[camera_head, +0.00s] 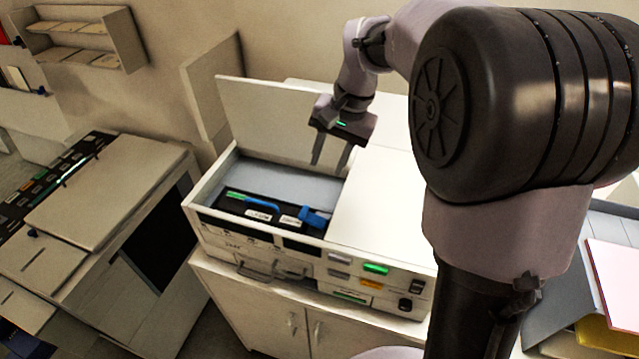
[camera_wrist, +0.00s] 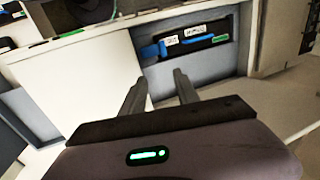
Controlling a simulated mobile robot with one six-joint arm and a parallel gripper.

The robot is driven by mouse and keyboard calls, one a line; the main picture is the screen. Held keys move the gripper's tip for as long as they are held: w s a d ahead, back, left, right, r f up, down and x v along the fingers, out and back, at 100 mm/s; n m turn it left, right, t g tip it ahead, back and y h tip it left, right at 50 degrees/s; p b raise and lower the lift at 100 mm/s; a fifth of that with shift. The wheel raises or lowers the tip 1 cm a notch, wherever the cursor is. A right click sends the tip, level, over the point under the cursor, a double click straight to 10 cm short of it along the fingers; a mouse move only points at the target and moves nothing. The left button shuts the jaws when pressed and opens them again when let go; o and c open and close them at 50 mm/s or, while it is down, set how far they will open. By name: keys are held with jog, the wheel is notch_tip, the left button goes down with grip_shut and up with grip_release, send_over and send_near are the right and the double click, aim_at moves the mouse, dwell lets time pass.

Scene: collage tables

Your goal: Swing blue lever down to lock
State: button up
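Two blue parts sit on a black panel inside an open bay of the white machine. I cannot tell for sure which is the lever. In the wrist view the chunky piece (camera_wrist: 152,52) and the slim bar (camera_wrist: 199,38) lie beyond the fingertips. My gripper (camera_head: 331,160) is open and empty above the rear right of the bay, apart from both parts. It also shows in the wrist view (camera_wrist: 161,78).
The white machine (camera_head: 385,215) stands on a cabinet, with a raised lid (camera_head: 280,120) behind the bay. Bay walls surround the black panel (camera_head: 235,207). Another machine (camera_head: 100,205) stands at the left. Paper trays (camera_head: 615,275) are at the right.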

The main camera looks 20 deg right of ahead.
send_near(305, 209)
jog(key=f, duration=0.3)
jog(key=shift+w+d+f+b, duration=0.2)
jog(key=shift+w+b, duration=0.05)
jog(key=shift+b, duration=0.1)
jog(key=a+f, duration=0.1)
jog(key=f, duration=0.1)
jog(key=a+f, duration=0.1)
jog(key=shift+w+a+f, duration=0.2)
jog(key=shift+w+f, duration=0.05)
jog(key=shift+f, duration=0.1)
jog(key=shift+d+f, duration=0.1)
jog(key=shift+f, duration=0.15)
jog(key=shift+w+d+f, duration=0.1)
jog(key=shift+d+f, duration=0.05)
jog(key=shift+d, duration=0.2)
jog(key=shift+a, duration=0.25)
jog(key=shift+c, duration=0.9)
grip_shut()
